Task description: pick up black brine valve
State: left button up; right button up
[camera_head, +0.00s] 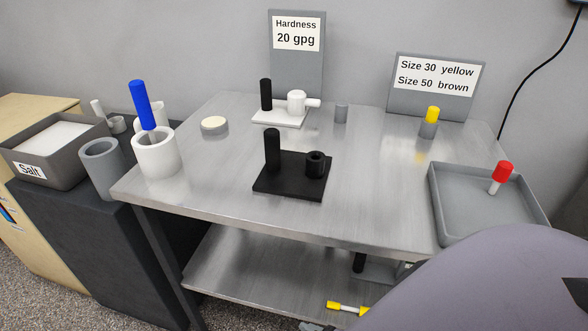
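A black assembly stands upright near the middle of the metal table: a flat square plate (290,188), a tall black post (272,150) on its left, and a short black round piece with a hollow top (315,164) on its right. A white assembly (296,103) with a black post (266,95) stands behind it. Which of these black parts is called the brine valve is not marked. Neither gripper can be made out. A large smooth grey-purple part of my own body covers the lower right.
The metal table (225,205) has clear room around the black plate. A white cup (155,155) with a blue rod is at left, a grey tray (455,225) with a red-capped piece at right. A yellow-capped piece (431,120) and sign (297,35) stand behind. A salt bin (62,165) is far left.

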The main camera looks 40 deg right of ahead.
aim_at(293, 174)
jog(key=i+j+z, duration=0.1)
jog(key=z, duration=0.35)
jog(key=i+j+z, duration=0.2)
jog(key=z, duration=0.25)
